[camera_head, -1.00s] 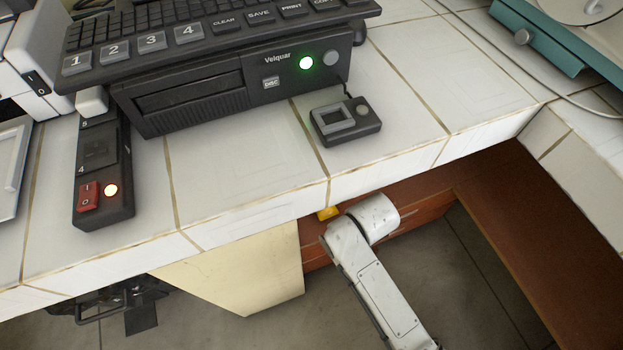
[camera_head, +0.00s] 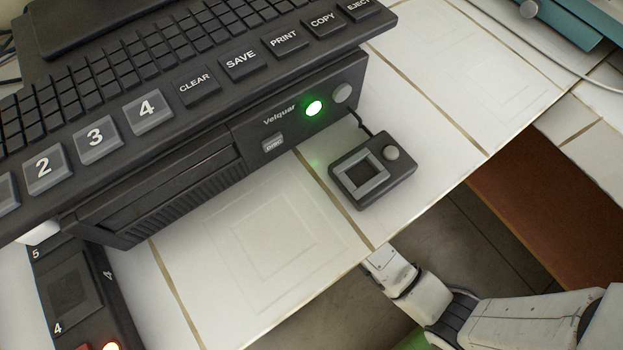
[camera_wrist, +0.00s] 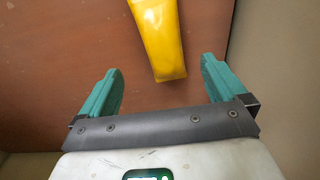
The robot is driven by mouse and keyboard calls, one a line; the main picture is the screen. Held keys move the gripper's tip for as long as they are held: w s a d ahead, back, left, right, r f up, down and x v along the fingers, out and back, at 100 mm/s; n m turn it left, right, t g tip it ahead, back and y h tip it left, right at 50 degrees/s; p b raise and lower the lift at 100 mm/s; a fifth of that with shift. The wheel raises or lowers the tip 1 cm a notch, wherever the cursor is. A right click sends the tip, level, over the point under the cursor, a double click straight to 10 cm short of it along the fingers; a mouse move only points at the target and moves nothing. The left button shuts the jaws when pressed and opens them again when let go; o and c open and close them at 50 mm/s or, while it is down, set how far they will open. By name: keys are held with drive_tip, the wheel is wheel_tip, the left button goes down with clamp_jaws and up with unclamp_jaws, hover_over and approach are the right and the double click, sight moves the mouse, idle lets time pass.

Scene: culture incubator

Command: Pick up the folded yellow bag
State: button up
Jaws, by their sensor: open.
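The folded yellow bag (camera_wrist: 160,40) shows in the wrist view as a narrow, glossy yellow strip on a reddish-brown surface (camera_wrist: 60,50). Its top runs out of the picture, and its lower end lies ahead of the gap between my fingers. My gripper (camera_wrist: 160,80) is open, with one green finger on each side of that gap and nothing between them. I cannot tell how far the bag is from the fingers in depth. In the head view the bag is not visible, and the counter edge hides my gripper; only my arm shows there.
A white tiled counter (camera_head: 270,235) fills much of the head view. On it stand a black keyboard unit (camera_head: 240,130) and a small black box with a button (camera_head: 372,170). A black switch unit (camera_head: 75,290) is at lower left. A pale wall (camera_wrist: 285,70) stands right of the bag.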

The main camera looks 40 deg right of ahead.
drive_tip(key=shift+w+f, duration=0.1)
drive_tip(key=shift+f, duration=0.05)
drive_tip(key=f+b, duration=0.1)
drive_tip(key=f, duration=0.1)
drive_tip(key=f+b, duration=0.1)
drive_tip(key=f, duration=0.2)
drive_tip(key=w+f+b, duration=0.1)
drive_tip(key=f, duration=0.1)
drive_tip(key=shift+a+f, duration=0.15)
drive_tip(key=shift+a, duration=0.1)
drive_tip(key=shift+s, duration=0.1)
drive_tip(key=c, duration=1.2)
drive_tip(key=shift+o, duration=0.2)
